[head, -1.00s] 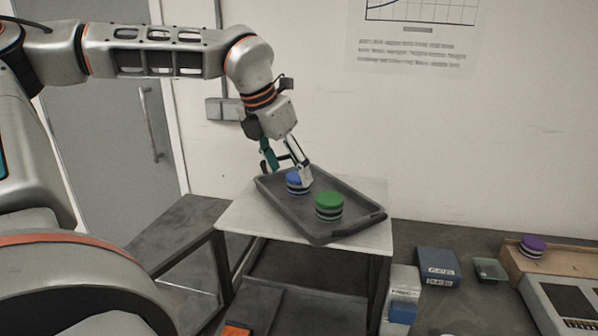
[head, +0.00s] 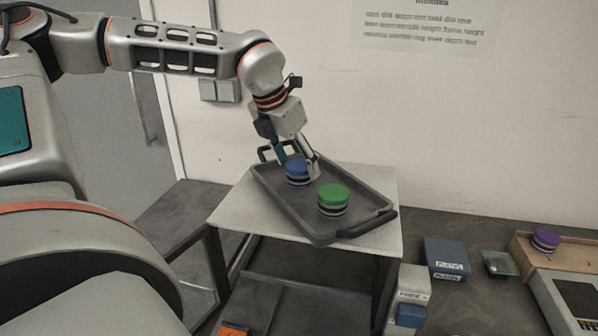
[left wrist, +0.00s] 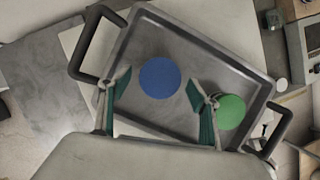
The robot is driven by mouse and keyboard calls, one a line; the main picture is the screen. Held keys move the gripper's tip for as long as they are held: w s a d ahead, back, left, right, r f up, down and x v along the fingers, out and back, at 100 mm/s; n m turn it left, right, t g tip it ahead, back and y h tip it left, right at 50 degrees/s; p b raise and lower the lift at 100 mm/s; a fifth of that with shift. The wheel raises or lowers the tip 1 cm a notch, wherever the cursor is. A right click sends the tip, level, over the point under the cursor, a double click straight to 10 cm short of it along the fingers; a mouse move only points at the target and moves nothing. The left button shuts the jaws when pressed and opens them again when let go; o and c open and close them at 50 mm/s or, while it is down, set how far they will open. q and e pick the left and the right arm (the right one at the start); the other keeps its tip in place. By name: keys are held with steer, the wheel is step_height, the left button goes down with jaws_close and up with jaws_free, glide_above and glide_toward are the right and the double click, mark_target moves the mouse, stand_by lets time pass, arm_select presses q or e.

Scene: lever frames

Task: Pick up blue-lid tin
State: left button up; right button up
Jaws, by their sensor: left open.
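The blue-lid tin (head: 297,172) stands upright on a dark grey tray (head: 277,205), towards its far left end. From above it shows as a blue disc in the left wrist view (left wrist: 160,77). A green-lid tin (head: 333,200) stands on the same tray to its right and nearer, and in the left wrist view (left wrist: 230,112) it is close beside the right finger. My left gripper (head: 297,160) is open at the blue-lid tin, partly hiding it. In the left wrist view my open fingers (left wrist: 158,90) lie on either side of the blue lid, with gaps. My right gripper is not seen.
The tray rests on a small white-topped table (head: 235,212). A purple-lid tin (head: 545,240) sits on a wooden box at the right. The wall is close behind the table.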

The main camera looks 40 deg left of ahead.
arm_select(q)
steer(key=shift+x, duration=1.2)
steer(key=shift+c, duration=0.3)
steer(key=c, duration=1.2)
steer(key=shift+r, duration=0.1)
